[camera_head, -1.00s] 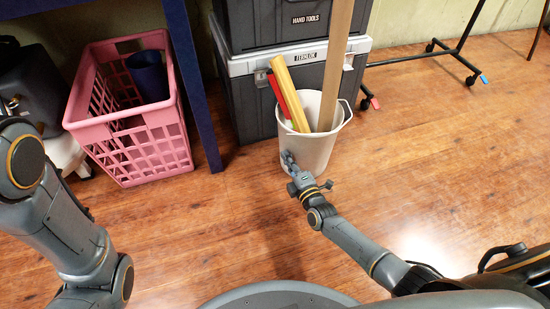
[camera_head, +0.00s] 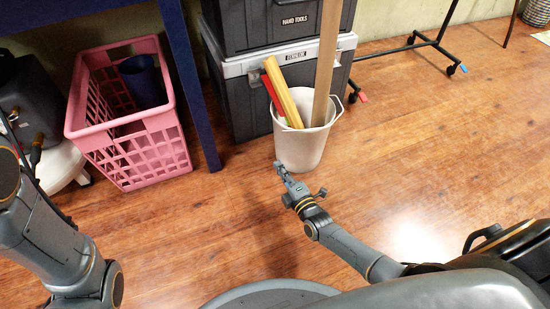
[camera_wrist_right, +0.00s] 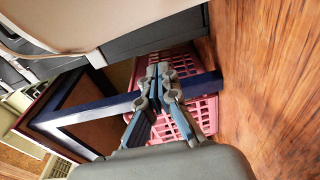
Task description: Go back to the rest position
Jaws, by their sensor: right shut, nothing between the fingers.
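My right gripper (camera_head: 281,170) is in front of the white bucket (camera_head: 300,150), low over the wooden floor. In the right wrist view the right gripper's fingers (camera_wrist_right: 158,70) are together with nothing between them. My left arm comes in at the left edge of the head view, but its gripper is out of the picture. The bucket stands upright and holds a long wooden plank (camera_head: 326,65), a yellow piece (camera_head: 283,92) and a red piece (camera_head: 272,95).
A pink crate (camera_head: 135,150) with a dark blue cup (camera_head: 140,80) stands at the left, beside a blue table leg (camera_head: 188,85). Stacked tool boxes (camera_head: 250,95) stand behind the bucket. A black wheeled stand (camera_head: 425,40) is at the back right. The floor (camera_head: 440,140) at right is clear.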

